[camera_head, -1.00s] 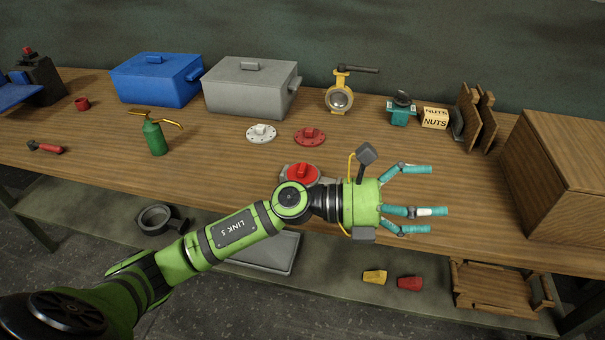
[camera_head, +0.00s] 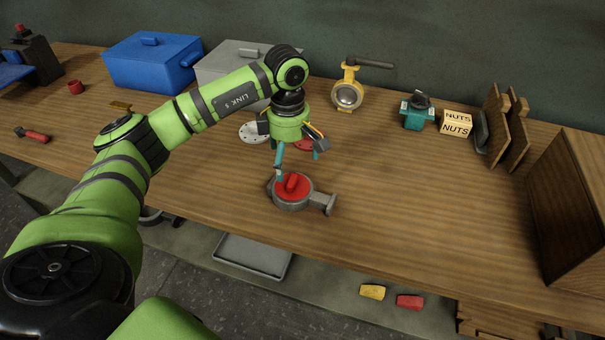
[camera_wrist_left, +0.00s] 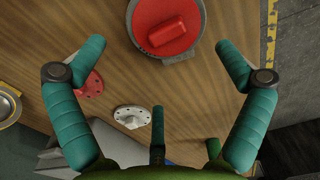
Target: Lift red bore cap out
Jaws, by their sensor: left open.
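The red bore cap (camera_head: 294,186) sits in the round opening of a grey valve casting (camera_head: 292,205) on the wooden bench. It is a red disc with a raised red bar across it. In the left wrist view the red bore cap (camera_wrist_left: 168,28) shows at the top, beyond the fingertips, with its bar tilted. My left gripper (camera_head: 292,165) points down above the casting, its teal fingers close over the cap's far side. In the left wrist view my left gripper (camera_wrist_left: 158,52) is open, with nothing between its fingers. My right gripper is not in view.
A white flange (camera_head: 252,133) and a partly hidden red flange (camera_head: 305,143) lie behind the gripper. Blue (camera_head: 150,65) and grey (camera_head: 225,65) boxes stand at the back. A yellow valve (camera_head: 348,92) stands behind; the bench right of the casting is clear.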

